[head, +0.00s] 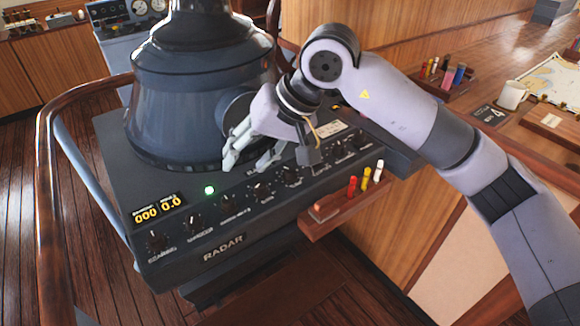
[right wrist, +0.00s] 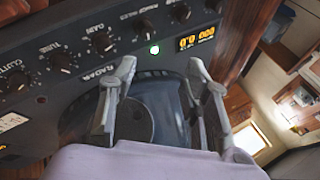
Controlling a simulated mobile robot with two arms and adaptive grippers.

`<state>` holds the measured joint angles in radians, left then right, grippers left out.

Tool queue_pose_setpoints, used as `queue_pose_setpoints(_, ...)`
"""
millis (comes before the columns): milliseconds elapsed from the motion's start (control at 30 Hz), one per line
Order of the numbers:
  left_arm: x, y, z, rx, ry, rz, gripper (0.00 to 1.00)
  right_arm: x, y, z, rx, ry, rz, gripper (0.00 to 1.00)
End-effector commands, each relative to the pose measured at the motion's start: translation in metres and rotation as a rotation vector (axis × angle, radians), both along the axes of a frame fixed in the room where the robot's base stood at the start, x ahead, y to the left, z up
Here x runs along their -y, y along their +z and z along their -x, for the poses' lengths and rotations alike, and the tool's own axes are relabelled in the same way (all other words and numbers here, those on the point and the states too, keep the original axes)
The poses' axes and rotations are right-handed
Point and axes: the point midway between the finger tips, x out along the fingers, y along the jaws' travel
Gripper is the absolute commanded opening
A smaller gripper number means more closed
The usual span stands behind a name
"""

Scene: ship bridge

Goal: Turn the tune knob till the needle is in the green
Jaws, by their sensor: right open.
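The dark radar console carries a row of black knobs along its front. The tune knob (head: 290,175) seems to be the one right of the gripper, by its small label; it also shows in the right wrist view (right wrist: 60,60) at the left. No meter with a needle and a green band can be made out on this panel. My right gripper (head: 247,163) is open and empty above the panel, near the dome's foot and behind the knob row. In the right wrist view its fingers (right wrist: 161,68) stand apart, with the tune knob outside them. My left gripper is out of view.
A large dark dome (head: 200,110) rises behind the knobs. A green lamp (head: 209,190) glows near the yellow-digit displays (head: 158,208). A small wooden shelf (head: 345,205) with coloured markers juts from the front. A wooden rail (head: 45,180) curves around the left.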

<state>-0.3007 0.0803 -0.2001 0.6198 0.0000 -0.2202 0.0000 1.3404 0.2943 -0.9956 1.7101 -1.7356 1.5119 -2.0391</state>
Motion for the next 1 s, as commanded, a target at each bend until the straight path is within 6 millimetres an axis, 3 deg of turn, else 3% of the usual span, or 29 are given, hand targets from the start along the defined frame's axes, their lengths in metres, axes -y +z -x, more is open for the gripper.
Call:
queue_pose_setpoints(33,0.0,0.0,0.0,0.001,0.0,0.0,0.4,0.023,0.007,-0.017,0.09,0.004,0.125,0.43)
queue_pose_setpoints(133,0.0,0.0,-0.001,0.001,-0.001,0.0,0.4,0.06,0.018,-0.038,0.196,0.008,0.32,0.43)
queue_pose_setpoints(300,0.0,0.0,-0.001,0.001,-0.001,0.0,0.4,0.089,0.029,-0.051,0.255,0.005,0.461,0.43)
queue_pose_setpoints(567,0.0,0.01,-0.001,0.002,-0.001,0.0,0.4,0.086,-0.002,-0.063,0.251,0.007,0.466,0.43)
queue_pose_setpoints(1000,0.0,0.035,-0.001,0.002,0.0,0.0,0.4,0.073,-0.089,-0.097,0.25,0.007,0.462,0.43)
